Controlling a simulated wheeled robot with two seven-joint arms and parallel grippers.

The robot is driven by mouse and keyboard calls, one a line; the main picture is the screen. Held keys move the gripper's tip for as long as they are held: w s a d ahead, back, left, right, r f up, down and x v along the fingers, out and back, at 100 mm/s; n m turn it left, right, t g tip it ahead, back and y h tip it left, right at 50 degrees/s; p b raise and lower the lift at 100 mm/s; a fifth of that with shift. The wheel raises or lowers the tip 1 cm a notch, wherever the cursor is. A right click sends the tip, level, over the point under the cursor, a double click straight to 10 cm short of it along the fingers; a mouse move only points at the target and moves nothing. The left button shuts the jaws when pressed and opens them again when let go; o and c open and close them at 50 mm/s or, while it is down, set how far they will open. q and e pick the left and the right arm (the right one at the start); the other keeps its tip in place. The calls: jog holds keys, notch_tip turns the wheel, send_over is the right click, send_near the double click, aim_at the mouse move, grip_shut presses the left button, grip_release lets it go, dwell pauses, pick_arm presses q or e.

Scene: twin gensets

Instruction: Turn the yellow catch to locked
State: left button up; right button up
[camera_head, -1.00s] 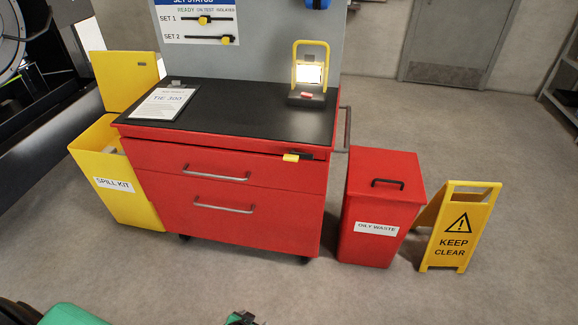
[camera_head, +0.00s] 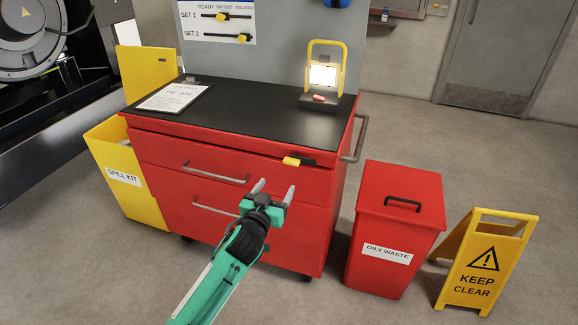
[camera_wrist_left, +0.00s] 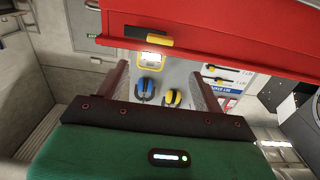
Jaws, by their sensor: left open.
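The yellow catch (camera_head: 292,161) sits with a black bar at the top right of the red cabinet's front (camera_head: 235,178), just under the worktop. It also shows in the left wrist view (camera_wrist_left: 159,41), beyond the fingers. My left gripper (camera_head: 273,188) is green with grey fingers, open and empty, in front of the drawers. It is below and a little left of the catch, apart from it. In the left wrist view the two fingers (camera_wrist_left: 159,80) stand wide apart with nothing between them. My right gripper is not in view.
A red oily waste bin (camera_head: 395,225) and a yellow keep clear sign (camera_head: 483,262) stand right of the cabinet. A yellow spill kit bin (camera_head: 128,185) stands left. A lit lamp (camera_head: 323,76) and a paper sheet (camera_head: 172,97) are on the black worktop.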

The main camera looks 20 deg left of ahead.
aim_at(290, 163)
pick_arm(q)
jog(key=w, duration=1.2)
jog(key=shift+w+d, duration=0.15)
jog(key=shift+d, duration=0.1)
jog(key=c, duration=1.4)
